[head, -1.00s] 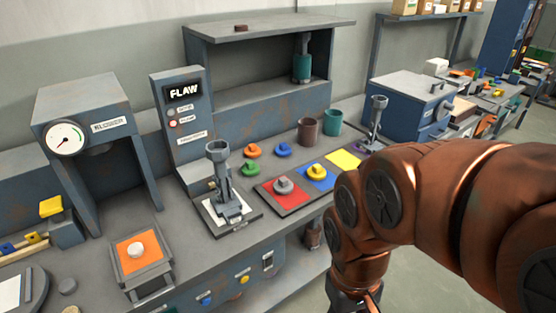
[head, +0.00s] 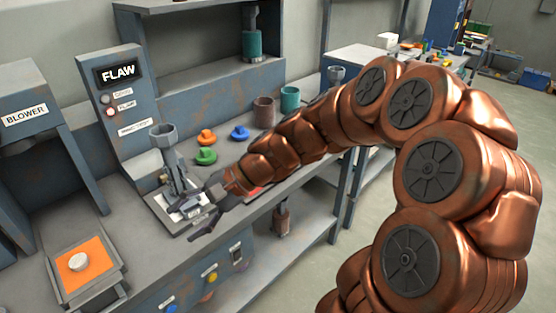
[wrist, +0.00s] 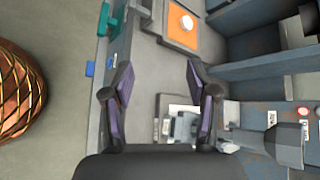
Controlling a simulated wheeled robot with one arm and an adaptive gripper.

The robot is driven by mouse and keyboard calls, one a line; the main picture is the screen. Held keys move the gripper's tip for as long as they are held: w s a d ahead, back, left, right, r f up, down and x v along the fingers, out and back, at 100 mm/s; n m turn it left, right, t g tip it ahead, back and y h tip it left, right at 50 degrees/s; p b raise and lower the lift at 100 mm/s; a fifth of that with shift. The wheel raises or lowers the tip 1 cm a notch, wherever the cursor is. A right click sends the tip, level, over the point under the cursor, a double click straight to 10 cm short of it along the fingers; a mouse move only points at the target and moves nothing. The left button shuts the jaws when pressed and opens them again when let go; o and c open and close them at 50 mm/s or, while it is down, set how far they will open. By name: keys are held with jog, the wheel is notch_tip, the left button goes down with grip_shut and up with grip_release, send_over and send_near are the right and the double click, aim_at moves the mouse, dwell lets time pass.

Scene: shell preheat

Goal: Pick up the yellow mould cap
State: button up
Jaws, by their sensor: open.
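The yellow mould cap does not show in either current view; my arm covers the part of the bench where it stood on a blue square in the earlier head frame. My gripper (head: 192,222) is open and empty, low over the bench by the grey funnel-topped stand (head: 170,165). In the wrist view its two fingers (wrist: 158,67) are spread wide over bare grey bench. An orange cap (head: 207,136), a blue cap (head: 240,132) and a green cap (head: 205,155) stand on the bench behind my gripper. A bit of the red square (head: 254,191) shows under my arm.
The orange-topped tray (head: 98,256) with a white disc (head: 78,262) is at the left. The FLAW panel (head: 118,100) and the blower (head: 30,115) stand behind. A brown cup (head: 264,112) and a teal cup (head: 290,98) stand farther back.

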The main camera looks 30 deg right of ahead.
jog(key=w+d+f+m+t+b, duration=0.35)
jog(key=w+d+m+t, duration=0.5)
jog(key=w+d, duration=0.5)
jog(key=w+d+f+m+t+h+b, duration=0.1)
jog(key=d+m, duration=0.3)
jog(key=d, duration=0.4)
jog(key=w+d+f+m+t+h+b, duration=0.1)
jog(key=d+f+m+t+h, duration=0.2)
jog(key=d, duration=0.6)
jog(key=w+d+f+m+t+h+b, duration=0.1)
jog(key=d+f+m+t+h, duration=0.1)
jog(key=d+m, duration=0.5)
jog(key=shift+d+f+t+h, duration=0.25)
jog(key=shift+d+f+h, duration=0.25)
jog(key=shift+d+f, duration=0.65)
jog(key=shift+w+d, duration=0.1)
jog(key=shift+w, duration=0.1)
jog(key=shift+x, duration=3.65)
jog(key=shift+r, duration=0.1)
grip_shut()
